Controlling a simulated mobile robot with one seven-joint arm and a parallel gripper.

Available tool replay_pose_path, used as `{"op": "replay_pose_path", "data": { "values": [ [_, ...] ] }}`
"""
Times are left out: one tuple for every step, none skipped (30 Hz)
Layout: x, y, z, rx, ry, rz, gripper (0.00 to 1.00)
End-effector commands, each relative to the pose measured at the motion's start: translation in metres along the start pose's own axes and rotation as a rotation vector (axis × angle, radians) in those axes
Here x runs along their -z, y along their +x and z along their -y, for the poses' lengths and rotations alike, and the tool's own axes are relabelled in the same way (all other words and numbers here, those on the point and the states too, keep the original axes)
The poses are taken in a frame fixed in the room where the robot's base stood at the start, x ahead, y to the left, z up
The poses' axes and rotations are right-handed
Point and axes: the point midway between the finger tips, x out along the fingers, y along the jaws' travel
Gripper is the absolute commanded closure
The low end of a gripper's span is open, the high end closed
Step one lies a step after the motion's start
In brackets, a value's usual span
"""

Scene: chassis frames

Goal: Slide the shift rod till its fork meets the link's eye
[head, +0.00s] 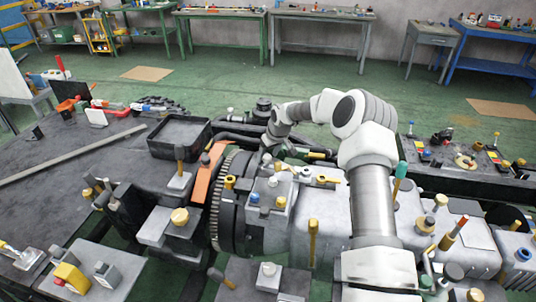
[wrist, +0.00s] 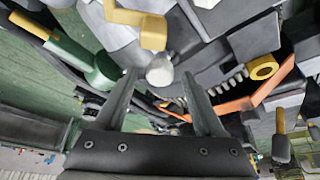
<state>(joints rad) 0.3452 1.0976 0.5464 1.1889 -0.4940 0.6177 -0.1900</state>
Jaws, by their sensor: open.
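My gripper (wrist: 160,74) is open, its two dark fingers apart, above the gearbox-like machinery. A pale round knob or rod end (wrist: 159,70) shows between the fingertips in the wrist view; I cannot tell whether they touch it. A yellow angled piece (wrist: 140,25) lies just beyond it, and a green cylinder with a yellow rod (wrist: 98,68) is at the left. A yellow ring with a dark hole (wrist: 263,67) is at the right. I cannot tell which of these are the shift rod, fork and link's eye. In the head view, my gripper (head: 272,138) is small and partly hidden behind the machinery.
A large toothed gear ring (head: 221,205) and an orange plate (head: 204,182) stand left of the grey housing (head: 320,215). A black open tray (head: 180,134) is behind them. Several upright knobs and levers crowd the right side. The dark tabletop (head: 40,195) at left has bare room.

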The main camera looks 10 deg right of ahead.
Motion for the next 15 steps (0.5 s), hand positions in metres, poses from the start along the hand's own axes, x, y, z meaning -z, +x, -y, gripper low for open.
{"op": "replay_pose_path", "data": {
  "values": [
    [0.0001, 0.0003, 0.0, 0.0, 0.0, 0.0, 0.29],
    [0.0001, 0.0003, 0.0, 0.0, 0.0, 0.0, 0.29],
    [0.0001, 0.0003, 0.0, 0.0, 0.0, 0.0, 0.29],
    [0.0001, 0.0002, 0.0, 0.0, 0.0, 0.0, 0.29],
    [0.0002, 0.0001, 0.0, 0.0, 0.0, 0.0, 0.29],
    [0.0002, 0.0001, 0.0, 0.0, 0.0, 0.0, 0.29],
    [0.0002, 0.0, 0.0, 0.0, 0.0, 0.0, 0.34],
    [0.0002, 0.0, 0.0, 0.0, 0.0, 0.0, 0.4],
    [0.0002, 0.0, 0.0, 0.0, 0.0, 0.0, 0.47],
    [0.0002, -0.0001, 0.0, 0.0, 0.0, 0.0, 0.52],
    [0.0002, -0.0001, 0.0, 0.0, 0.0, 0.0, 0.58],
    [0.0002, -0.0002, 0.0, 0.0, 0.0, 0.0, 0.65],
    [0.0002, -0.0002, 0.0, 0.0, 0.0, 0.0, 0.7],
    [0.0002, -0.0002, 0.0, 0.0, 0.0, 0.0, 0.76],
    [0.0003, -0.0002, 0.0, 0.0, 0.0, 0.0, 0.83]
  ]
}}
